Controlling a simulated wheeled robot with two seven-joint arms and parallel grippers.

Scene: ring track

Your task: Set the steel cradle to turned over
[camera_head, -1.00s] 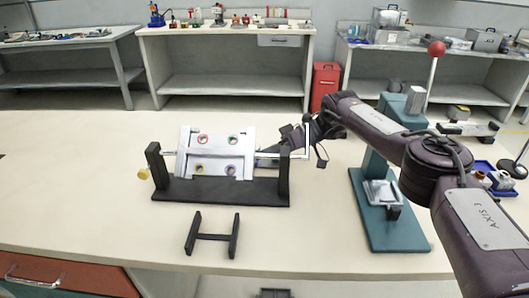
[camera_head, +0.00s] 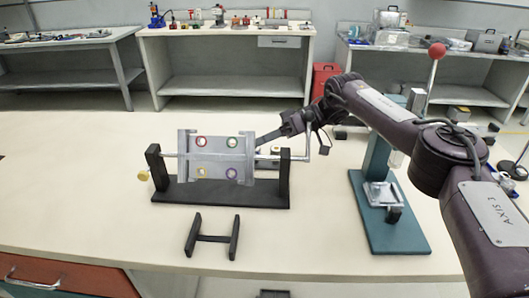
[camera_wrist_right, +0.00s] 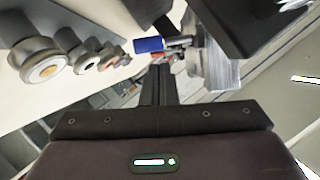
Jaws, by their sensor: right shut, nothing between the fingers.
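The steel cradle (camera_head: 216,157) hangs on a shaft between two black uprights on a black base (camera_head: 230,193). Its plate faces my head camera, with several coloured rings in its holes. My right gripper (camera_head: 262,147) reaches in from the right, just behind the cradle's right edge. It is shut and empty; whether it touches the cradle cannot be told. In the right wrist view its fingers (camera_wrist_right: 160,80) are together. My left gripper is out of view.
A black H-shaped stand (camera_head: 213,236) lies in front of the cradle. A teal press (camera_head: 388,215) with a red-knobbed lever (camera_head: 437,50) stands to the right. The table front left is clear. Small dark objects lie behind the right upright.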

